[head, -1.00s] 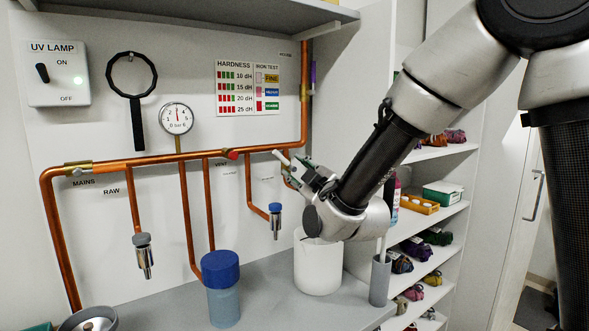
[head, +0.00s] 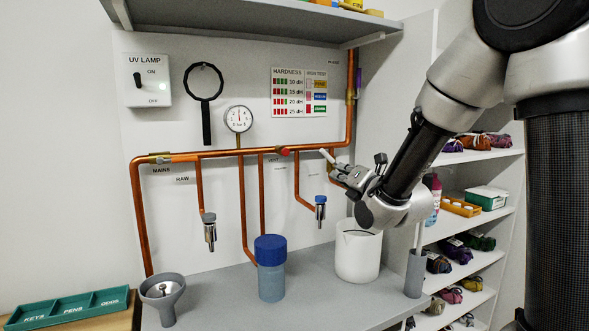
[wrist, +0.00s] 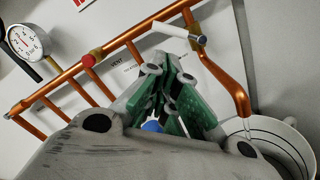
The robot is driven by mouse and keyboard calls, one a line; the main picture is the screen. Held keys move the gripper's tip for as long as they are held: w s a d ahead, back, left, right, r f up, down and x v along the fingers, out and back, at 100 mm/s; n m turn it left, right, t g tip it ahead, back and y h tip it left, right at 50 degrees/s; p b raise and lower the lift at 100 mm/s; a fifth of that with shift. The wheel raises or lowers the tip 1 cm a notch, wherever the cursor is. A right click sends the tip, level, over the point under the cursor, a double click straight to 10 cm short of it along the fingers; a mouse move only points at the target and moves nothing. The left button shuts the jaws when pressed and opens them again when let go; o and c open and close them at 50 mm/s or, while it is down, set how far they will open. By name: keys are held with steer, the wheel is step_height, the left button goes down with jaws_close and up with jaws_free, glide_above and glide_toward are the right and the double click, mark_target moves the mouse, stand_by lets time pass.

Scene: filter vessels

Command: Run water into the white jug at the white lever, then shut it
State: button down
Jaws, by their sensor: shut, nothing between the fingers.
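The white jug (head: 357,262) stands upright on the grey counter, below the right end of the copper pipework. In the wrist view its open mouth (wrist: 292,140) shows at the right, with dark ring lines inside.
A blue-lidded container (head: 271,270) stands left of the jug, and a grey cylinder (head: 414,274) with a white rod stands close on its right. A blue-topped tap (head: 320,207) and a grey tap (head: 209,230) hang further left. A red knob (head: 283,151) is on the pipe.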

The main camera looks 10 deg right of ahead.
mark_target(330, 159)
steer(key=x, duration=1)
steer(key=shift+a, duration=0.2)
steer(key=shift+r, duration=0.1)
steer(key=shift+w+d+r, duration=0.15)
steer(key=shift+d+r, duration=0.25)
steer(key=shift+r, duration=0.25)
